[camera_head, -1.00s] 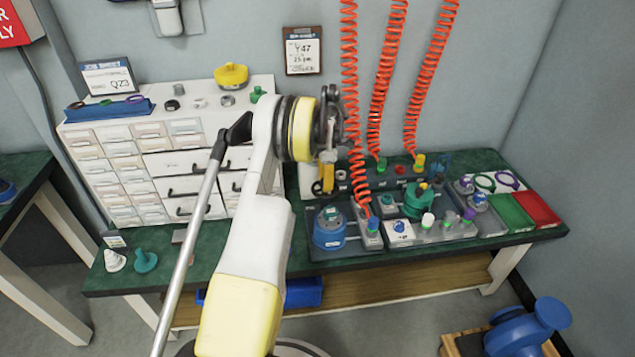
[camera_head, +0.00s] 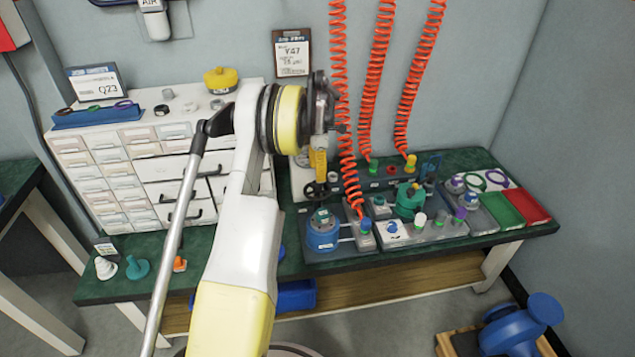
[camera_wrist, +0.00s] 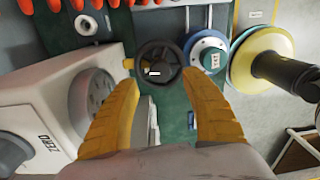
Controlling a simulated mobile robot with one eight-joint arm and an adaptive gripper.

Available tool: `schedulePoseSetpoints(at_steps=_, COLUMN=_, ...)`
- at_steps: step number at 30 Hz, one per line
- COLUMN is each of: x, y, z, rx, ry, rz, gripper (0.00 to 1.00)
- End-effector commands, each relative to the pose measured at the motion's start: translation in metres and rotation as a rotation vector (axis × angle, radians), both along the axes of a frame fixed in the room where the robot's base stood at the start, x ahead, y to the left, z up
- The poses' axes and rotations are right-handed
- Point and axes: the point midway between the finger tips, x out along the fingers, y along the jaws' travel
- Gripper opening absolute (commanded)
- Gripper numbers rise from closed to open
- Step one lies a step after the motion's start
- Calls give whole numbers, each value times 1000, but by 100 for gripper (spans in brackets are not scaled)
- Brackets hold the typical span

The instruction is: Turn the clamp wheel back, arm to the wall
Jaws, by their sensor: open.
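The clamp wheel is a small black handwheel (camera_wrist: 158,63) with a pale mark at its hub. In the wrist view it lies just beyond my fingertips, in line with the gap between them. In the head view the wheel (camera_head: 313,190) shows at the back of the bench, below my gripper. My gripper (camera_wrist: 159,78) has two yellow fingers spread apart, with nothing gripped. In the head view my gripper (camera_head: 318,160) points down from the arm's end. A pale part shows between the fingers; I cannot tell whether it is the clamp arm.
A white box (camera_wrist: 40,110) marked ZERO, with a round dial, stands close by the left finger. A blue pot (camera_head: 322,234) sits beside the wheel. Coiled orange hoses (camera_head: 377,80) hang at the right. A drawer cabinet (camera_head: 105,165) stands left. Green and red trays (camera_head: 520,208) lie at the right end.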

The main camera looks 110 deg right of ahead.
Motion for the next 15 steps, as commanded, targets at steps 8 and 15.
schedulePoseSetpoints(at_steps=8, x=0, y=-2, z=50, rx=0, ry=0, rz=0, gripper=55)
schedulePoseSetpoints(at_steps=15, x=0, y=-2, z=60, rx=0, ry=0, rz=0, gripper=55)
